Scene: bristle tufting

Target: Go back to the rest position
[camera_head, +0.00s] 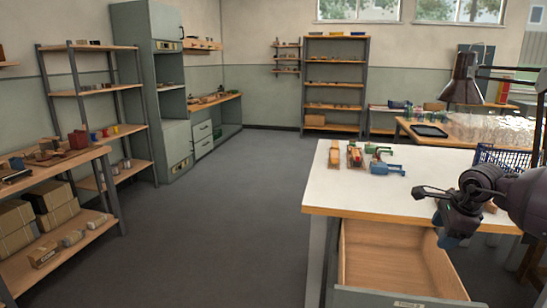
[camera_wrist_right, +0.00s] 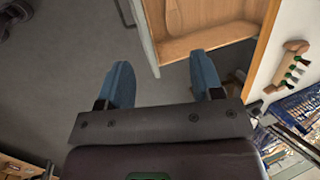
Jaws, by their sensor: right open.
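My right gripper (camera_head: 440,222) hangs at the right, beside the white-topped bench (camera_head: 430,190) and over its pulled-out drawer (camera_head: 390,255). In the right wrist view its two blue fingers stand wide apart with nothing between them (camera_wrist_right: 163,75). The gripper is open and empty. The wooden drawer also shows at the top of the wrist view (camera_wrist_right: 222,38), just beyond the fingers. My left gripper is not in view.
On the bench lie a wooden piece (camera_head: 334,154), a red-and-wood piece (camera_head: 354,156) and a blue tool (camera_head: 386,168). A blue wire basket (camera_head: 496,156) is at the right. Shelving (camera_head: 90,47) lines the left. The middle floor (camera_head: 220,210) is clear.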

